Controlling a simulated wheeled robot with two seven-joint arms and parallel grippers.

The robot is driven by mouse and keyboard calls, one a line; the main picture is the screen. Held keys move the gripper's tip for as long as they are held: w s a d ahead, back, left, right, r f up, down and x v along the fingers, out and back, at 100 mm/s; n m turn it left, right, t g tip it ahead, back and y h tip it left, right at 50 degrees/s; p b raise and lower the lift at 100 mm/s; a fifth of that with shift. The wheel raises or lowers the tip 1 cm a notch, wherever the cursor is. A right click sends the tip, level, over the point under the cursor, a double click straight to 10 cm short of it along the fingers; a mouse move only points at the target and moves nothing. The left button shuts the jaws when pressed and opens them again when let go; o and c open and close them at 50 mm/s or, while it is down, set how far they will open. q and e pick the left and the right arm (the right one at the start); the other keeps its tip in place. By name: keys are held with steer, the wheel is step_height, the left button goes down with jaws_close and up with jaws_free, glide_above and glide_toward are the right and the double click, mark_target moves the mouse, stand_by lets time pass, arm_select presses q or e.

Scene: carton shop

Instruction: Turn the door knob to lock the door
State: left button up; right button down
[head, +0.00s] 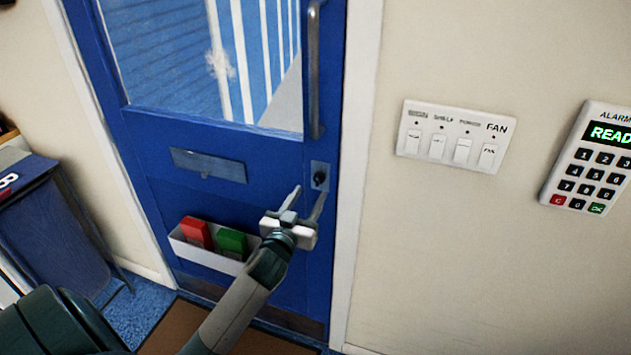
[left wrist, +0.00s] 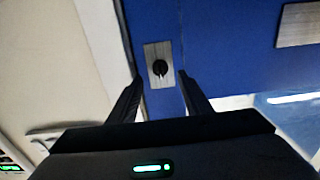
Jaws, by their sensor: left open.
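The door knob (head: 320,178) is a small black turn knob on a grey metal plate, on the right edge of the blue door (head: 270,158). It also shows in the left wrist view (left wrist: 160,68), ahead of and between my fingers. My left gripper (head: 308,198) is open and empty, just below and left of the knob in the head view. In the left wrist view its two fingers (left wrist: 160,85) point toward the knob plate, one on each side, and appear apart from the knob. My right gripper is not in view.
A vertical handle (head: 314,70) runs above the knob. A white bin (head: 205,252) with a red and a green item hangs low on the door. A switch panel (head: 455,136) and an alarm keypad (head: 594,160) are on the right wall.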

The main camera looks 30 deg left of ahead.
mark_target(317, 183)
arm_select(q)
steer(key=shift+p+x, duration=0.55)
steer(key=shift+x, duration=2.45)
steer(key=shift+c, duration=0.7)
steer(key=c, duration=0.9)
